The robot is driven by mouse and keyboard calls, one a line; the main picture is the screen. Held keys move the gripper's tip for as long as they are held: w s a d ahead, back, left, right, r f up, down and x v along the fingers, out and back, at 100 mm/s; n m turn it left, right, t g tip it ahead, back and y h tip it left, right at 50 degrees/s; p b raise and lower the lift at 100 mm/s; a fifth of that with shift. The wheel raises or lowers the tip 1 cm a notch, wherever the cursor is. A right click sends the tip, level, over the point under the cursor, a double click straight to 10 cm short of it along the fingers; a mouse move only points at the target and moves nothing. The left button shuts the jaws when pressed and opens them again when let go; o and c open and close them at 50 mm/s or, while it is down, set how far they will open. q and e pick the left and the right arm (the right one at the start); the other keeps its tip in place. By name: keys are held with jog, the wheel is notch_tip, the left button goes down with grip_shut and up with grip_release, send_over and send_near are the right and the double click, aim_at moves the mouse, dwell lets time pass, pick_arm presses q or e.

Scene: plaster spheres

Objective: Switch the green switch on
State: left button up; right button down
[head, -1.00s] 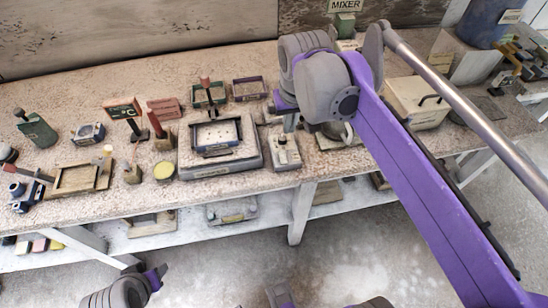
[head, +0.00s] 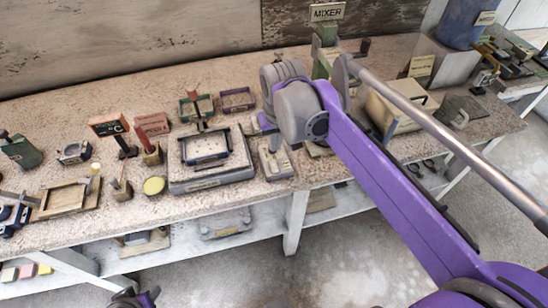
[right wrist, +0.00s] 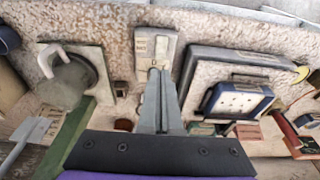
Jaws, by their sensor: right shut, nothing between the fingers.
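A small grey switch box (head: 275,160) with pale labels lies on the bench, right of a grey tray-like device. It also shows at the top middle of the right wrist view (right wrist: 155,42). No green shows clearly on it, so I cannot tell whether it is the green switch or how its lever stands. My right gripper (right wrist: 155,72) is shut and empty, pointing at the box's near end; whether it touches is unclear. In the head view my right gripper (head: 270,130) is just above the box's far end. Only part of my left gripper (head: 135,298) shows at the bottom edge.
The grey tray-like device (head: 216,180) stands close left of the box. A green mixer (head: 323,62) with a crank is behind my right arm. A beige box (head: 400,108) is to the right. Stamps and a yellow round tin (head: 154,186) are at left.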

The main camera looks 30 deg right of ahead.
aim_at(273, 163)
jog(key=f, duration=0.2)
jog(key=w+f, duration=0.1)
jog(key=f, duration=0.5)
jog(key=shift+w+d+b, duration=0.15)
jog(key=shift+w+b, duration=0.1)
jog(key=shift+b, duration=0.1)
